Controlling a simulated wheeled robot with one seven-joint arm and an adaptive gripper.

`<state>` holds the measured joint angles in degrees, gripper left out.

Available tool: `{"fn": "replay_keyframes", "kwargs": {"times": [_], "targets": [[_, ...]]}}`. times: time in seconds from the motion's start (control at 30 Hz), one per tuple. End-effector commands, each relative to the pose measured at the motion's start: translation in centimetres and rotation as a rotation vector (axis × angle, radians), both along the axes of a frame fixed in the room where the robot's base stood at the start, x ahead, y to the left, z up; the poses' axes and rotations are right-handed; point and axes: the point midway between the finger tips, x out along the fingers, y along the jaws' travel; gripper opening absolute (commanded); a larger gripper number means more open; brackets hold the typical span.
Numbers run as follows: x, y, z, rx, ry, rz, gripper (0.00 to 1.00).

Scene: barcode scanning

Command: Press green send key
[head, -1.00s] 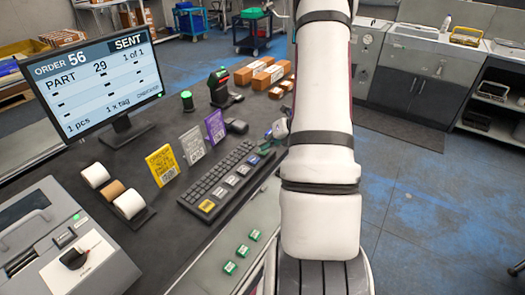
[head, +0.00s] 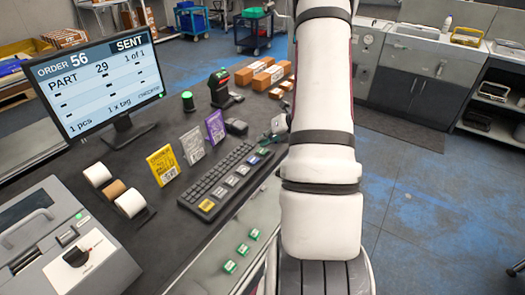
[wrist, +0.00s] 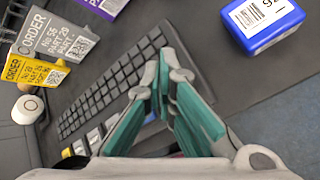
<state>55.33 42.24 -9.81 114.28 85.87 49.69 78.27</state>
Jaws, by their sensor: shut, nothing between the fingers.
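The dark keyboard (head: 220,181) lies on the bench, with a row of larger coloured keys along its near side. The green send key (head: 263,151) shows as a small green patch at the far end of that row. My gripper (head: 270,134) is just above and beyond that end, partly hidden by my arm. In the wrist view its teal fingers (wrist: 163,78) are shut and empty over the keyboard, and they cover the green key. The monitor (head: 95,85) reads "ORDER 56" and "SENT".
Yellow, grey and purple tag cards (head: 192,145) stand left of the keyboard. A blue labelled box (wrist: 262,22) is right of my fingers in the wrist view. A scanner (head: 222,88) and brown boxes (head: 268,76) stand farther back.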

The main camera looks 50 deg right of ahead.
Motion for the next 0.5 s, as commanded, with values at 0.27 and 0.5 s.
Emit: {"fn": "replay_keyframes", "kwargs": {"times": [0.27, 0.5], "targets": [[-0.2, 0.0, 2.4, -0.002, -0.001, 0.002, 0.0], [-0.1, 0.0, 4.5, -0.001, 0.0, 0.001, 0.0]]}}
